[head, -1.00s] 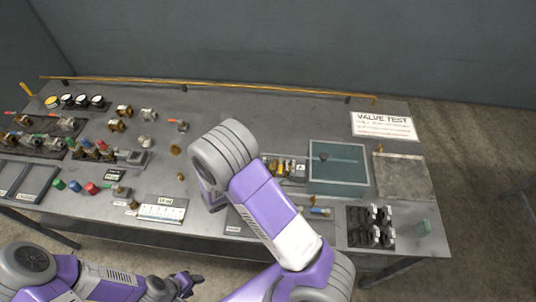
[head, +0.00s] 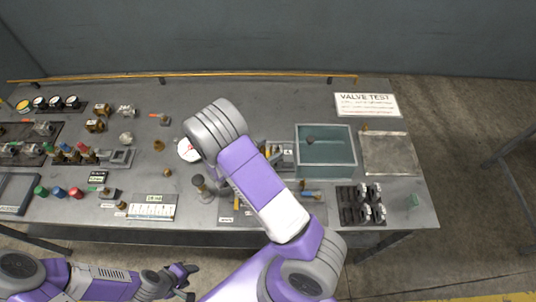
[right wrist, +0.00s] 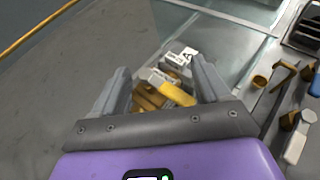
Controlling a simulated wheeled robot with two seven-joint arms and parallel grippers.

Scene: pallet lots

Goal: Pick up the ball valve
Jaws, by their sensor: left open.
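A brass valve with a yellow lever (right wrist: 178,95), which looks like the ball valve, lies beside white labelled blocks (right wrist: 178,58) in the right wrist view. My right gripper (right wrist: 160,66) is open, its fingers on either side of the valve in the picture; I cannot tell whether they touch it. In the head view my right arm hides this gripper and most of the valve's surroundings. My left gripper (head: 189,282) is open and empty in front of the table's front edge.
A teal-rimmed tank (head: 325,165) and a flat grey plate (head: 389,154) are right of my right arm. Black holders (head: 361,206) stand at the front right. Several valves and gauges crowd the left. A brass rail (head: 180,76) runs along the back.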

